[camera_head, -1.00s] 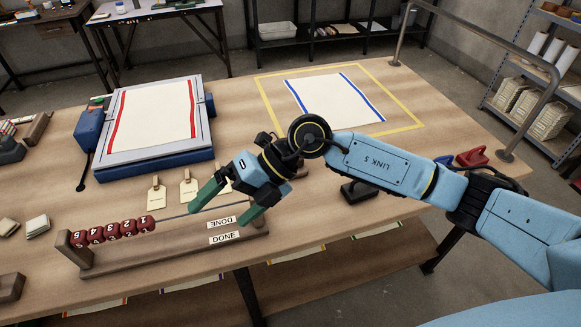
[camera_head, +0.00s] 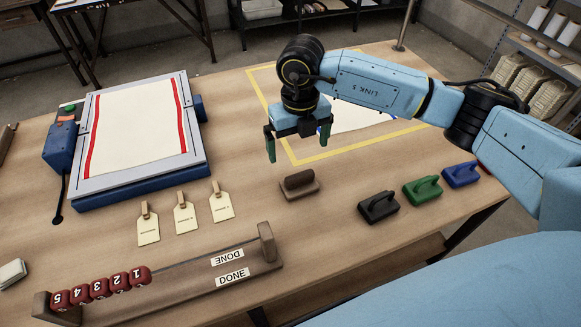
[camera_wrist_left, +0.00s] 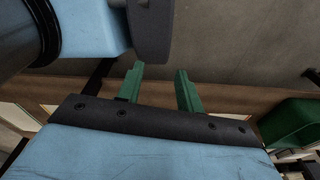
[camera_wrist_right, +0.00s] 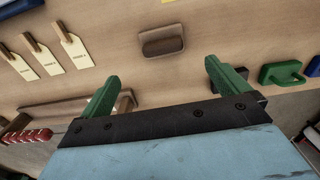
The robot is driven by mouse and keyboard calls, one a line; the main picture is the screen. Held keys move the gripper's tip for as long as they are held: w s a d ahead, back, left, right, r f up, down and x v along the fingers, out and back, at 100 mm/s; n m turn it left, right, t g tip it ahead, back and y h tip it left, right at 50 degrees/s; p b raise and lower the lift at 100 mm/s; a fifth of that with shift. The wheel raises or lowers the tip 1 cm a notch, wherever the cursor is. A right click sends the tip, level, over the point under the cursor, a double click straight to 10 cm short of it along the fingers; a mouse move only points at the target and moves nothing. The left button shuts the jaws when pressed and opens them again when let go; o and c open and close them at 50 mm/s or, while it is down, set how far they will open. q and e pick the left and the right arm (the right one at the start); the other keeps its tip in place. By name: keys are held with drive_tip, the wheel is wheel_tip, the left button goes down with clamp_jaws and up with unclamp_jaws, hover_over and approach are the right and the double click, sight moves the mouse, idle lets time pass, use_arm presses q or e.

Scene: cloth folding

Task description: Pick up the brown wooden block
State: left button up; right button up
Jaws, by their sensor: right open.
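My right gripper (camera_head: 298,146) is open and empty, above the table and behind the block in the head view, fingers pointing down. The block is apart from both fingers (camera_wrist_right: 160,88). My left gripper (camera_wrist_left: 160,90) shows only in its own wrist view, its two green fingers apart with nothing between them.
Black (camera_head: 379,206), green (camera_head: 422,191) and blue (camera_head: 461,175) handled blocks stand to the right. Several tags (camera_head: 184,213) lie left of the brown block. A wooden rack (camera_head: 180,285) with red numbered beads is in front. A press (camera_head: 200,165) stands at left.

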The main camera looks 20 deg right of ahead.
sight(300, 174)
drive_tip(key=f, duration=0.7)
drive_tip(key=shift+s, duration=0.35)
drive_tip(key=shift+f, duration=0.55)
drive_tip(key=f, duration=0.4)
drive_tip(key=shift+w+d+f+b, duration=0.2)
drive_tip(key=shift+f+b, duration=0.05)
drive_tip(key=shift+b, duration=0.15)
drive_tip(key=shift+f, duration=0.2)
drive_tip(key=shift+c, duration=0.4)
use_arm(q)
drive_tip(key=s, duration=0.1)
drive_tip(key=s+f, duration=0.1)
drive_tip(key=shift+s, duration=0.4)
use_arm(e)
drive_tip(key=c, duration=1)
